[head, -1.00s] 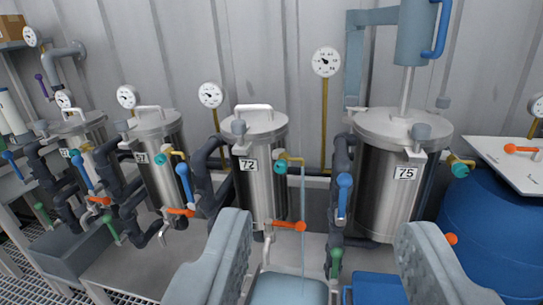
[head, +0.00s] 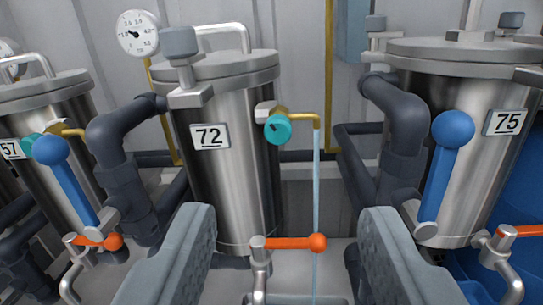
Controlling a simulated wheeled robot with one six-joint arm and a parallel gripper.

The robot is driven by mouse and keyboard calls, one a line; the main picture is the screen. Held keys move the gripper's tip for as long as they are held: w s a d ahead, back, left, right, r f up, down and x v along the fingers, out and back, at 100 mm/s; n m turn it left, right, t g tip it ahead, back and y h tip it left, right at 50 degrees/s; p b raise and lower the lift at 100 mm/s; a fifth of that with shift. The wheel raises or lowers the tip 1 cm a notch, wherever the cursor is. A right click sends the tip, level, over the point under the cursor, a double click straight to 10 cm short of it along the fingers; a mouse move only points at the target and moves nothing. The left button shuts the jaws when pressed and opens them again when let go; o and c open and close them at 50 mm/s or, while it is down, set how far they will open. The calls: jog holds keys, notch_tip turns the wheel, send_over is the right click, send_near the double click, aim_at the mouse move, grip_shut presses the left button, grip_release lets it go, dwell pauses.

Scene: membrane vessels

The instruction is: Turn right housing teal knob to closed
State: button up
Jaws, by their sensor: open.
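A teal knob (head: 278,127) sits on a brass tap with a spout at the upper right of the steel housing (head: 232,185) labelled 72. A thin pale-blue stream (head: 317,180) runs straight down from the spout. My gripper (head: 285,222) is open and empty, its grey fingers wide apart. The fingertips show lower in the picture than the knob, one on each side of it, and do not touch it. The steel housing labelled 75 (head: 460,110) is at the right; no teal knob shows on it. Another teal knob (head: 30,143) is on the housing labelled 57 (head: 45,105).
An orange lever (head: 290,243) stands low between my fingers. Blue-handled levers (head: 445,175) (head: 68,185) and dark pipes (head: 400,120) flank housing 72. A gauge (head: 137,34) is at the upper left. A blue drum (head: 520,215) is behind housing 75.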

aim_at(278, 132)
jog(key=w+f, duration=0.1)
jog(key=w, duration=0.5)
jog(key=w+f, duration=0.1)
jog(key=w, duration=0.6)
jog(key=w+f, duration=0.1)
jog(key=w, duration=0.5)
jog(key=shift+w+a+f, duration=0.2)
jog(key=shift+a, duration=0.05)
jog(key=c, duration=1)
